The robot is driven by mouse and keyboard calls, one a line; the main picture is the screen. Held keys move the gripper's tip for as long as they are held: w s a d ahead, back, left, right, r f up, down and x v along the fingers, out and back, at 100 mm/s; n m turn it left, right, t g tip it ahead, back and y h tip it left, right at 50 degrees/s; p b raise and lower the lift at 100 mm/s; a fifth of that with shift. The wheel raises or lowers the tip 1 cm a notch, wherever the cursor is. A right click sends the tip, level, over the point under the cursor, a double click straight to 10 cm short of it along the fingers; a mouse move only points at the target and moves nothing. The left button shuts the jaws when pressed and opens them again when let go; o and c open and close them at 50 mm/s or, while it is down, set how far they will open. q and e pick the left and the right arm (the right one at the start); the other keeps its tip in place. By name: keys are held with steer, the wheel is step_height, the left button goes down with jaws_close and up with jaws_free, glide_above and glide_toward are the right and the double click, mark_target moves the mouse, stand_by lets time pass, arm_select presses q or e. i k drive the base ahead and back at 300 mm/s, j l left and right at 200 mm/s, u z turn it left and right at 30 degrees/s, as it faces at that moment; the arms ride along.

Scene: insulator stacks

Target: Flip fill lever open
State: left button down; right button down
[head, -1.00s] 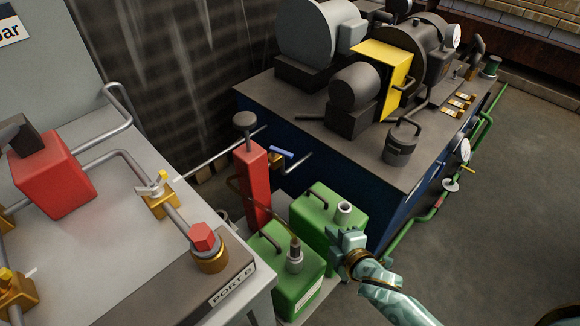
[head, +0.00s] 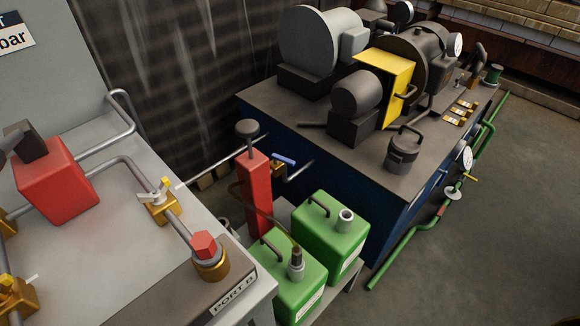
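A blue lever (head: 284,159) sits on a small brass valve (head: 277,169) beside the tall red pump column (head: 255,190), on the pipe behind the green cans. A pale lever (head: 154,193) sits on a brass valve (head: 168,212) on the pipe across the grey bench. Another brass valve with a pale lever (head: 14,291) is at the lower left. No label shows which one is the fill lever. Neither of my grippers is in view.
Two green cans (head: 330,232) stand on a low shelf between the grey bench (head: 95,215) and the blue machine cabinet (head: 330,170). A red hex cap (head: 204,245) stands at PORT B. Green pipe (head: 410,238) runs along the cabinet's right side; the floor to the right is clear.

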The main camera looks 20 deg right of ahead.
mark_target(277, 157)
steer(key=i+l, duration=0.15)
steer(key=l, duration=0.3)
steer(key=i+l+u, duration=0.1)
steer(key=l, duration=0.3)
steer(key=i+l, duration=0.15)
steer(key=l, duration=0.3)
steer(key=i+l+u, duration=0.15)
steer(key=l, duration=0.75)
steer(key=i+u, duration=0.05)
